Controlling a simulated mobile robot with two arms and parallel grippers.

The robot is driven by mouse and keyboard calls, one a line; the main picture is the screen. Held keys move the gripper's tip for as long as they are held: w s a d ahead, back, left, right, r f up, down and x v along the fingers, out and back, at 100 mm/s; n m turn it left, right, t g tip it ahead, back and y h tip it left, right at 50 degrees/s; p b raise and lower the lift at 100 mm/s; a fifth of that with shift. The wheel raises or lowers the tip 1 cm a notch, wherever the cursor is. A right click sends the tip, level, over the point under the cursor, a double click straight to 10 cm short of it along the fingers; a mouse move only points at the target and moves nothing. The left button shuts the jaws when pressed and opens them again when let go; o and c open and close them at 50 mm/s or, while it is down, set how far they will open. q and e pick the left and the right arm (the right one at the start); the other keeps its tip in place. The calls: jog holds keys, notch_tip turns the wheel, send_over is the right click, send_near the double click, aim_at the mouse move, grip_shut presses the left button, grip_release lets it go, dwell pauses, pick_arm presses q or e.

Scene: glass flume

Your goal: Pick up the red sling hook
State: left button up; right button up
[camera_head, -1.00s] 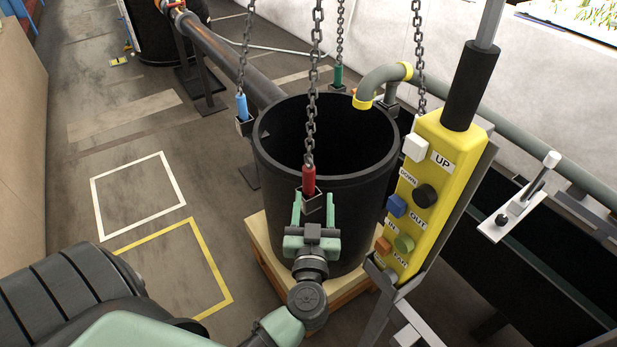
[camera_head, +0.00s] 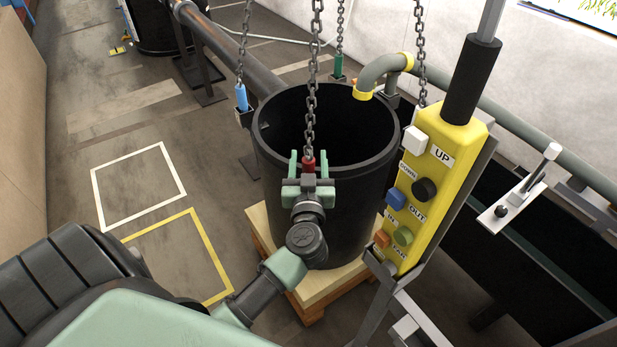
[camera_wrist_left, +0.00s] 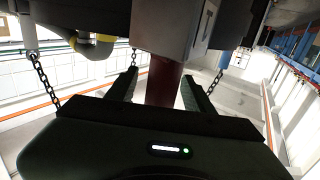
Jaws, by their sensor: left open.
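The red sling hook (camera_head: 308,164) hangs on a chain at the near rim of the black tub (camera_head: 335,205). In the head view its lower part is hidden behind my left gripper. My left gripper (camera_head: 308,158) is open, with one green finger on each side of the hook. In the left wrist view the red hook (camera_wrist_left: 164,82) stands between the two open fingers (camera_wrist_left: 160,88), with a gap on both sides. My right gripper does not show.
A yellow control pendant (camera_head: 435,170) with several buttons stands close on the right. A blue hook (camera_head: 241,98) and a green hook (camera_head: 338,67) hang on other chains at the rim. A grey pipe (camera_head: 385,72) bends over the tub. Open floor with marked squares lies left.

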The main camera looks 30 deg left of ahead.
pick_arm(q)
grip_shut()
jog(key=shift+r, duration=0.15)
